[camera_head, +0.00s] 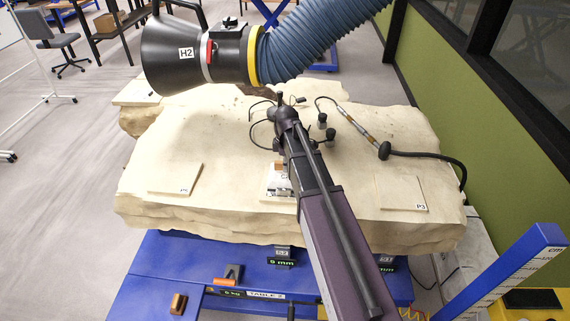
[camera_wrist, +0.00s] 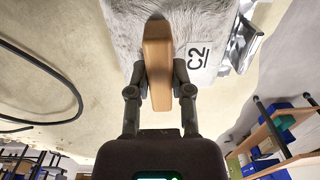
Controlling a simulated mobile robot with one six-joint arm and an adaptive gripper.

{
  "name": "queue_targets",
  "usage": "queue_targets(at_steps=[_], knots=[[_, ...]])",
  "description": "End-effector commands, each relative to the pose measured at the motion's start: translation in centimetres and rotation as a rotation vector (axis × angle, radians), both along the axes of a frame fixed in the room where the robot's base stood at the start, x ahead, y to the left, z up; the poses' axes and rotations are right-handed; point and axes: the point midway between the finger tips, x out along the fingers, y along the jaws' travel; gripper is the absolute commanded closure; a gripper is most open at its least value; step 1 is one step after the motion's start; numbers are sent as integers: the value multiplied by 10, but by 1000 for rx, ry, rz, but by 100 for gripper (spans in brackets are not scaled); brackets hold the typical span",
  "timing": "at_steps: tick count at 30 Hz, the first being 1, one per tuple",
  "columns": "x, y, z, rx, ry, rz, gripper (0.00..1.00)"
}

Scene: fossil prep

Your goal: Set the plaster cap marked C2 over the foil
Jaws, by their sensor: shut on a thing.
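The plaster cap marked C2 (camera_wrist: 195,22) is a pale, rough piece with a wooden grip bar (camera_wrist: 158,62). My gripper (camera_wrist: 160,78) is shut on that bar, one finger on each side. Silvery foil (camera_wrist: 241,44) shows beside the cap's right edge in the wrist view. In the head view the cap's wooden bar (camera_head: 279,164) and part of its label show over the middle of the pale rock slab (camera_head: 235,150). My arm covers the rest of the cap and the gripper there. I cannot tell whether the cap touches the slab.
A black hood marked H2 (camera_head: 180,58) on a blue hose (camera_head: 325,40) hangs over the slab's back. Flat plates marked P5 (camera_head: 175,178) and P3 (camera_head: 402,193) lie left and right. A tool (camera_head: 357,128) with a black cable lies at the right. A blue table (camera_head: 180,262) supports the slab.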

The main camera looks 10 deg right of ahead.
Motion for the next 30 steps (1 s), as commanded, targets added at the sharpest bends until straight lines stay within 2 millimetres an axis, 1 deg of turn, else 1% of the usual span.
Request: queue_targets(at_steps=[11, 12, 14, 15, 16, 30], knots=[[0, 0, -1, 0, 0, 1, 100], [0, 0, -1, 0, 0, 1, 66], [0, 1, -1, 0, 0, 1, 48], [0, 1, -1, 0, 0, 1, 36], [0, 1, -1, 0, 0, 1, 32], [0, 1, -1, 0, 0, 1, 32]])
